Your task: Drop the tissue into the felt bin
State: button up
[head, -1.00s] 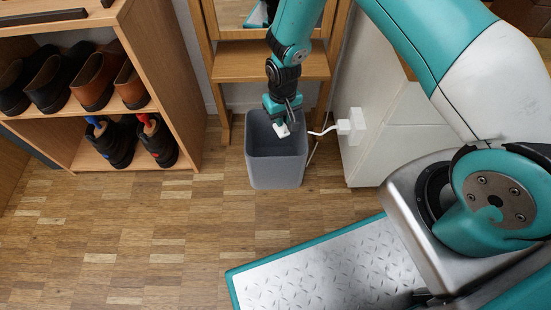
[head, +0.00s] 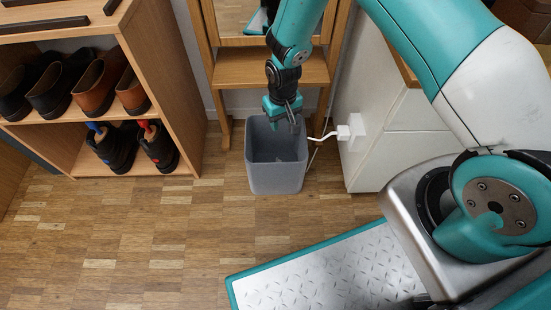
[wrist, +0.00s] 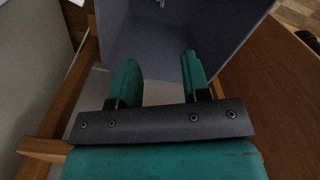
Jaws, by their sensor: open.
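The grey felt bin (head: 276,180) stands upright on the floor, between the wooden stand and the white cabinet. My gripper (head: 285,128) points down at the bin's open top, near its back right side. In the wrist view, the two green fingers of my gripper (wrist: 160,65) are apart with nothing between them, and the bin's grey inner wall (wrist: 205,25) lies beyond. No tissue shows clearly in the head view now. A small pale patch shows at the top edge of the wrist view inside the bin; I cannot tell if it is the tissue.
A white plug and cable (head: 345,132) sit right of the bin on the side of the white cabinet (head: 385,145). A wooden stand with a mirror (head: 270,68) is behind the bin. A shoe rack (head: 160,80) stands at left. Wood floor (head: 130,240) in front is clear.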

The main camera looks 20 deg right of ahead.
notch_tip(320, 180, up, 15)
jog(key=p, duration=0.5)
jog(key=shift+p, duration=0.3)
